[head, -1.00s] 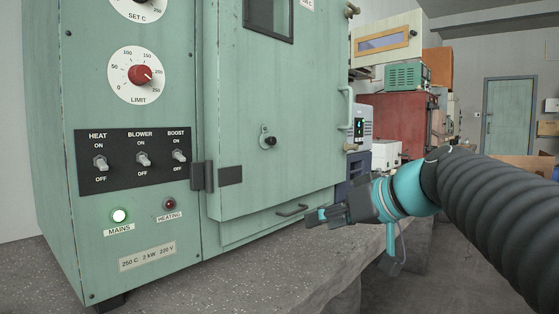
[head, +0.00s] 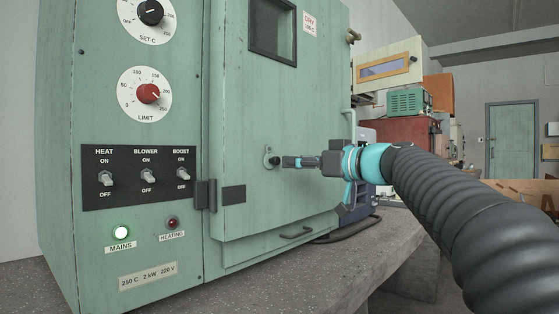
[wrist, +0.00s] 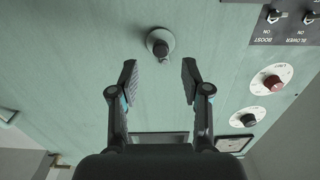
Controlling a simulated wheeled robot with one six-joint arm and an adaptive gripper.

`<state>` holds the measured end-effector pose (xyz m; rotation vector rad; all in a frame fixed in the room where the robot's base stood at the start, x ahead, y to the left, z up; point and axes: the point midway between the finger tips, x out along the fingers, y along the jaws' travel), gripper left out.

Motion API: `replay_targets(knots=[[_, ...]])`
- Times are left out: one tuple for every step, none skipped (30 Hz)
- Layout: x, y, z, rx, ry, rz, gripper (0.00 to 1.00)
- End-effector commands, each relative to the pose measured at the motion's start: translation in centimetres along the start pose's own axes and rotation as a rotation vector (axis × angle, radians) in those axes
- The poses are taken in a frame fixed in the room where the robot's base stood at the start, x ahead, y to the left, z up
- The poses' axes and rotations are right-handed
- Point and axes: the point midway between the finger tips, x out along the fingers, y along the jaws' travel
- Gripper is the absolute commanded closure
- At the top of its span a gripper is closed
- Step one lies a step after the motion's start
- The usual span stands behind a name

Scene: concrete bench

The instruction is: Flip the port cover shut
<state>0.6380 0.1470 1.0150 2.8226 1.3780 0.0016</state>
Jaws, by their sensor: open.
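The port fitting (head: 268,152) is a small light-grey plate with a dark round knob-like part, on the green oven door. In the wrist view the fitting (wrist: 154,36) is a round grey disc with a dark stub and a small tab below it. I cannot tell whether its cover stands open or shut. My gripper (head: 287,162) points at it from the right, with the tips close to the dark part in the head view. In the wrist view my gripper (wrist: 160,80) is open and empty, its two fingers apart, with the fitting ahead, centred beyond the tips.
The green oven door (head: 300,110) fills the space around the fitting. Switches (head: 145,178) and dials (head: 147,95) are farther left. The bench edge (head: 350,265) runs below.

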Motion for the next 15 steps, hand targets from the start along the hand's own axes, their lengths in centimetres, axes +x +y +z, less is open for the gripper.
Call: replay_targets(knots=[[1.1,-0.1,0.0,0.001,-0.002,-0.004,0.53],[1.6,-0.1,-0.1,0.001,-0.002,-0.003,0.53],[2.3,-0.1,-0.1,0.001,-0.001,-0.004,0.53],[2.8,-0.1,-0.1,0.001,-0.001,-0.004,0.53],[3.2,-0.1,0.0,0.002,-0.001,-0.003,0.53],[3.8,-0.1,-0.1,0.002,-0.001,-0.002,0.53],[4.1,-0.1,-0.1,0.002,-0.001,-0.003,0.53],[4.5,-0.1,-0.1,0.002,-0.001,-0.003,0.53],[4.9,0.0,-0.1,0.002,-0.001,-0.001,0.53],[5.1,0.0,0.0,0.002,-0.001,-0.001,0.53],[5.3,0.0,0.0,0.002,-0.001,-0.001,0.53],[5.5,0.0,0.0,0.002,-0.001,-0.001,0.53],[5.7,0.0,0.0,0.001,-0.001,-0.001,0.53],[5.8,-0.1,0.0,0.001,-0.001,-0.001,0.53],[5.9,-0.1,0.0,0.001,-0.001,-0.001,0.53]])
